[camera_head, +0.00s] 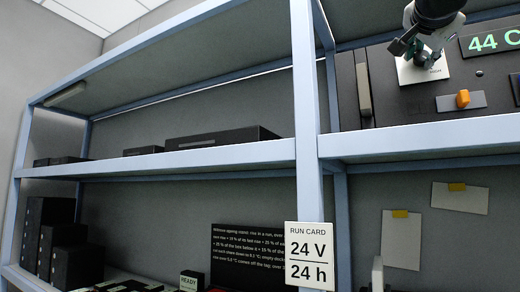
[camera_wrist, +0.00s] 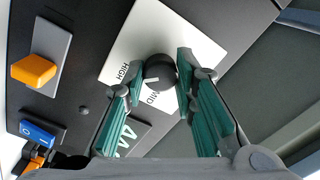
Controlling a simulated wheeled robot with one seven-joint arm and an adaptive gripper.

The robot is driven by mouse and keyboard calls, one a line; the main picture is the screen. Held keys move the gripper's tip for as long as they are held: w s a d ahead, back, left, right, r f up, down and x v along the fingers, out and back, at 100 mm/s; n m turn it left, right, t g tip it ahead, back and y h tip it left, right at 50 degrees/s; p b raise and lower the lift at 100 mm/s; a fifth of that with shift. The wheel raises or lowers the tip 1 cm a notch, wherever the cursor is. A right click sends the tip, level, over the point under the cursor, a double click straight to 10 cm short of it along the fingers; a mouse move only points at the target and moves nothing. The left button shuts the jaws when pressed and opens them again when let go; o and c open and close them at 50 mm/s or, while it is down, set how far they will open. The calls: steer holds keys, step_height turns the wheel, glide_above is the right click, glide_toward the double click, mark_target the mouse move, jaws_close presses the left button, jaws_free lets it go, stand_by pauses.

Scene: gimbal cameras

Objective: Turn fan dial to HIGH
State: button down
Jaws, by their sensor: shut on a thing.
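The fan dial is a round black knob (camera_wrist: 161,73) on a white plate (camera_wrist: 195,45) fixed to a dark panel. Its white pointer mark shows in the wrist view between the printed words HIGH and MID. My gripper (camera_wrist: 162,68) has its teal-padded fingers on either side of the knob and is shut on it. In the head view my gripper (camera_head: 422,52) reaches down from the top and covers much of the white plate (camera_head: 437,72).
An orange switch (camera_head: 463,98) sits on the panel below the dial, and a green-lit display (camera_head: 493,40) reads 44 C. A blue rocker (camera_wrist: 38,132) is near the orange switch. A shelf edge (camera_head: 420,138) runs below the panel, and a post (camera_head: 305,100) stands left.

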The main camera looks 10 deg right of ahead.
stand_by(0.3)
steer(key=c, duration=1.3)
jaws_free()
steer(key=v, duration=1.2)
steer(key=shift+w, duration=0.1)
